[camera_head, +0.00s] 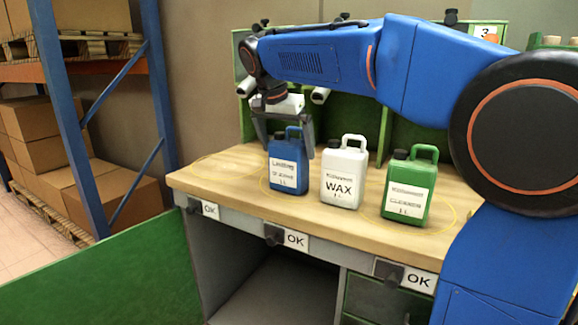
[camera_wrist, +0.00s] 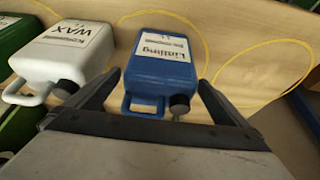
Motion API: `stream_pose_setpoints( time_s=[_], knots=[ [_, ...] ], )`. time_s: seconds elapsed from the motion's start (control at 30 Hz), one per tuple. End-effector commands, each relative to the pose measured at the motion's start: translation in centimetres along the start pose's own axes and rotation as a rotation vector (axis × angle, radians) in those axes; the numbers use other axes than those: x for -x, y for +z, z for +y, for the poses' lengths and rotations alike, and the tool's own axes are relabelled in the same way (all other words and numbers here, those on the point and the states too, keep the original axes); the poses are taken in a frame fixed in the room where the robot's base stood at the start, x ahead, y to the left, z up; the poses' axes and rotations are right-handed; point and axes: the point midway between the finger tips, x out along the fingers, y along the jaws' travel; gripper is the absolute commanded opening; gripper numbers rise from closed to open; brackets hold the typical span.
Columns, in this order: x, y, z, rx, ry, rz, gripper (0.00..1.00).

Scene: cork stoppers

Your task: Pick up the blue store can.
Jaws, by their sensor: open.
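The blue can (camera_head: 288,178) stands upright on the wooden bench top, leftmost of three cans. It has a white label, a dark cap and a handle on top. My gripper (camera_head: 286,148) is open over its upper part, pointing down. In the wrist view the blue can (camera_wrist: 163,62) lies between the two open fingers (camera_wrist: 159,80), with its handle and dark cap towards my palm. A gap shows beside each finger, and I see no firm contact. How far the fingers reach down its sides is hard to tell.
A white WAX can (camera_head: 343,172) stands close to the right, then a green can (camera_head: 408,188). In the wrist view the white can (camera_wrist: 62,55) is near my left finger. The bench top (camera_head: 225,172) left of the blue can is clear, with a yellow ring. Green panels stand behind.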

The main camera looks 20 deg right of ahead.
Motion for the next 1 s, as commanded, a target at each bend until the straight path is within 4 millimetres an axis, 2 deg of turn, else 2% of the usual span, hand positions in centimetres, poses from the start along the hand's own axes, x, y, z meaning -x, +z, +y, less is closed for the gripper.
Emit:
stream_pose_setpoints(
  time_s=[0.1,0.23,0.57,0.87,1.0],
  knots=[
    [-1.8,0.2,0.1,0.0,0.002,-0.001,1.0],
    [-3.2,0.2,0.1,-0.001,0.002,-0.001,1.0],
    [-3.7,0.1,0.0,0.0,-0.001,0.0,1.0],
    [-3.7,0.2,0.0,0.0,0.0,0.0,0.28],
    [-3.6,0.1,0.0,-0.001,-0.002,0.002,0.26]
  ],
)
